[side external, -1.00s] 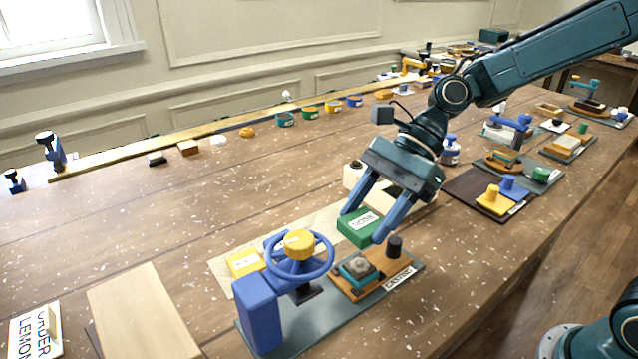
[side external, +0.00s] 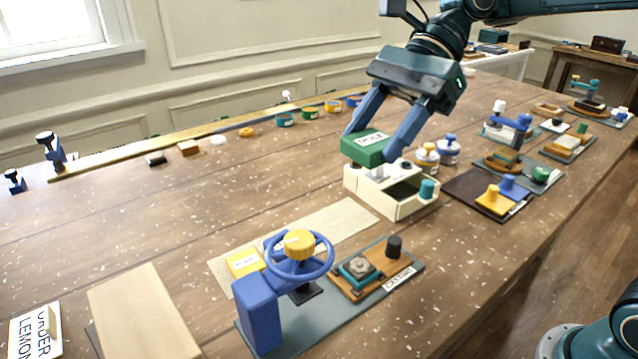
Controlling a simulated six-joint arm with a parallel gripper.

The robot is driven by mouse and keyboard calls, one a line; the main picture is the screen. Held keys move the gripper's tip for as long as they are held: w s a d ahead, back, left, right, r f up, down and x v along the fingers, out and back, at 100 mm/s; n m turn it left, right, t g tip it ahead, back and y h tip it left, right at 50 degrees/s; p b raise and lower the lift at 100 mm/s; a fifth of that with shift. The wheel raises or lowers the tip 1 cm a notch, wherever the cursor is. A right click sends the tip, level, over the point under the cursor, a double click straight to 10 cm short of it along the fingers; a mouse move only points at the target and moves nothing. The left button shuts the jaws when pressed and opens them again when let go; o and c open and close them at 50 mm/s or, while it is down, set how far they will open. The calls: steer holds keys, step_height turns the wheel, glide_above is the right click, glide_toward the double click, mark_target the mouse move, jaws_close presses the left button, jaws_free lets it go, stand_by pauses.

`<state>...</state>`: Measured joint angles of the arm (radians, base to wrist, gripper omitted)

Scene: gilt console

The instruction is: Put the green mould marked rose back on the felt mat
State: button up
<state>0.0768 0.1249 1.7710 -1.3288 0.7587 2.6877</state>
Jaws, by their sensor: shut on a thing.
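My gripper (side external: 371,145) is shut on the green mould (side external: 362,152), a flat block with a white label on top whose word is too small to read surely. The fingers grip it at opposite sides, and it is roughly level. It appears over the back left part of a cream box (side external: 405,208); I cannot tell whether it touches the box. A pale beige strip, which looks like the felt mat (side external: 335,226), lies in front and to the left of the box. A yellow mould (side external: 244,263) sits at its near left end. The strip's right part is bare.
A blue press with a handwheel (side external: 300,262) stands in front of the strip, beside a wooden block with a metal piece (side external: 362,270). The cream box has an open compartment. Small jars (side external: 448,150) stand behind it. A dark mat (side external: 470,190) with knobbed blocks lies right.

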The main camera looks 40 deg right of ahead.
steer(key=shift+w, duration=0.1)
stand_by(0.5)
steer(key=shift+w+d+f+m+t, duration=0.1)
steer(key=shift+w+d+m+t, duration=0.15)
steer(key=shift+w+m+t, duration=0.2)
steer(key=w+d+f+m+t+h, duration=0.2)
steer(key=w+d+m+t+h, duration=0.2)
steer(key=d+m, duration=0.4)
steer(key=w+d+f+m+t+h, duration=0.3)
steer(key=d+m, duration=0.6)
steer(key=d, duration=0.7)
steer(key=shift+w+t+h, duration=0.55)
steer(key=shift+w+h, duration=0.45)
steer(key=shift+w, duration=0.25)
steer(key=shift+w+f, duration=0.1)
steer(key=shift+w, duration=0.05)
